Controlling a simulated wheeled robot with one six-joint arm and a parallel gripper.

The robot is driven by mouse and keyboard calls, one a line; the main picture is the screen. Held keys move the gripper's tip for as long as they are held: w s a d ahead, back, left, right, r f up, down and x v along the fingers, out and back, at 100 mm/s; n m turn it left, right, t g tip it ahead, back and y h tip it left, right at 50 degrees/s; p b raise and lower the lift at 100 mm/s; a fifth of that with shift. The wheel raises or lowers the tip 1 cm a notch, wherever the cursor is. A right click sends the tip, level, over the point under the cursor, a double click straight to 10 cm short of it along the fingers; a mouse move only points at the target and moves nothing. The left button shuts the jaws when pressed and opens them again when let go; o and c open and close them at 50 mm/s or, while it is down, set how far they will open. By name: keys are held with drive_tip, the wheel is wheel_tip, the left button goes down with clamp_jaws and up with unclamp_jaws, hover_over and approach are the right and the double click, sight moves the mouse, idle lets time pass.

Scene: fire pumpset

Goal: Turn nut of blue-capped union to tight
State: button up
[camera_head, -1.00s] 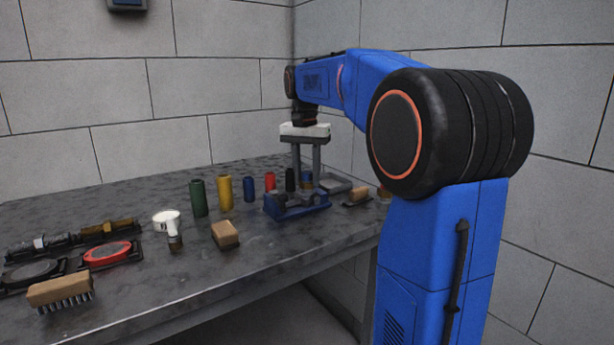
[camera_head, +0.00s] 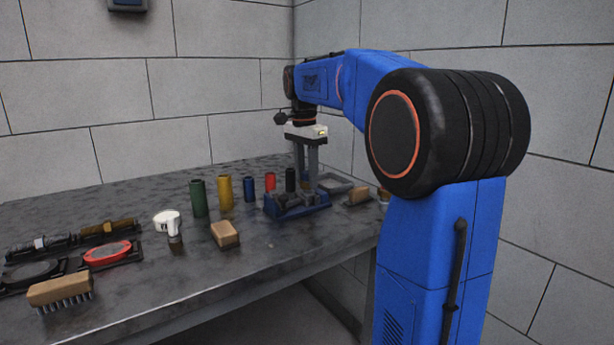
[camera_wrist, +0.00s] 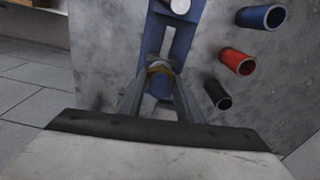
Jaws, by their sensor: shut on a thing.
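My gripper (camera_head: 306,184) points straight down over the blue fixture (camera_head: 285,207) near the table's right end. In the wrist view its two fingers (camera_wrist: 160,77) are shut on the brass-coloured nut (camera_wrist: 159,69) of the union, one finger on each side. The union's blue cap (camera_wrist: 159,88) shows between the fingers, nearer the gripper's palm. The union lies in line with the blue fixture, which also shows in the wrist view (camera_wrist: 152,40). In the head view the fingers largely hide the nut. I cannot tell how tight the nut is.
Green (camera_head: 198,198), yellow (camera_head: 224,192), blue (camera_head: 249,189), red (camera_head: 270,182) and black (camera_head: 291,180) cylinders stand left of and behind the fixture. Walls stand close behind and to the right.

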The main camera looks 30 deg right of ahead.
idle(0.3)
drive_tip(key=o, duration=1.1)
drive_tip(key=r, duration=1.1)
drive_tip(key=a+r, duration=0.1)
drive_tip(key=r, duration=0.5)
drive_tip(key=shift+r, duration=0.2)
